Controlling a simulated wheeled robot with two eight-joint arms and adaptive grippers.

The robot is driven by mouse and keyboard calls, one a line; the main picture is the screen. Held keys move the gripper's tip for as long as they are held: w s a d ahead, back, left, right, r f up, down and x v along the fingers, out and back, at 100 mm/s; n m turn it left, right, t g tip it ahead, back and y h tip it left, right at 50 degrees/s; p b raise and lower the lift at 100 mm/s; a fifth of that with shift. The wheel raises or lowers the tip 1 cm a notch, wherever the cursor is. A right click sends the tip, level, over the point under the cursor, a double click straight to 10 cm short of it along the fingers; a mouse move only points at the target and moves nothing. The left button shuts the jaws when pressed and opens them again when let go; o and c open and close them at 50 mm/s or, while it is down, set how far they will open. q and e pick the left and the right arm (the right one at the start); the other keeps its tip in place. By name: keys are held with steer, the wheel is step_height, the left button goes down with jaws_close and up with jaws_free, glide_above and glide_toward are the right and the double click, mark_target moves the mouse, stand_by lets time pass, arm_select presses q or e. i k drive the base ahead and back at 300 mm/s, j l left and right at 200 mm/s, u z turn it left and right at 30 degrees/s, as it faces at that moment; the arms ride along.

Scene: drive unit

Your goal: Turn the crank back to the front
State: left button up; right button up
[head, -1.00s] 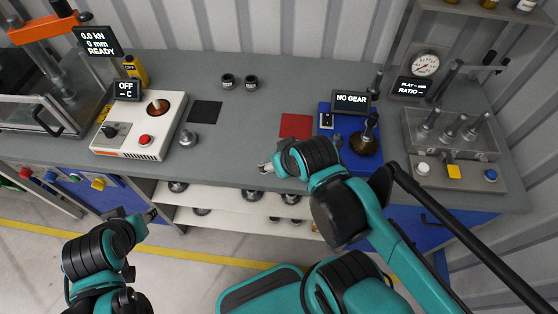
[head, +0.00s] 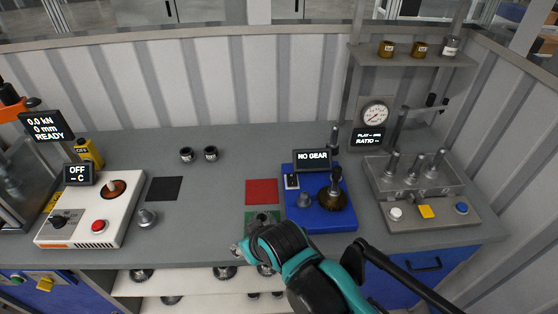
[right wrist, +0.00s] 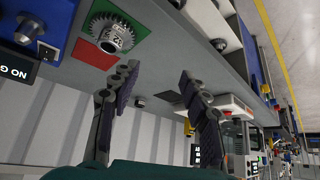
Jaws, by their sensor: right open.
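The grey drive unit (head: 425,211) stands at the right end of the bench in the head view, with three upright shafts on top. A bar with black grips (head: 436,101), which looks like the crank, rises behind it at the right; which way it points is hard to tell. My right gripper (head: 240,249) is open and empty at the bench's front edge, well left of the drive unit. In the right wrist view its fingers (right wrist: 158,80) are spread with nothing between them. My left gripper is not in view now.
A toothed gear (right wrist: 110,34) lies on a green square (right wrist: 91,54) near my right gripper. The blue NO GEAR station (head: 320,217) stands between my gripper and the drive unit. A red square (head: 261,192) and white heater box (head: 85,220) are further left. A shelf (head: 412,58) hangs above.

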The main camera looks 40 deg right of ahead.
mark_target(331, 198)
steer(key=z, duration=1.6)
steer(key=i+l+u, duration=0.55)
steer(key=k+l, duration=0.05)
steer(key=k, duration=0.05)
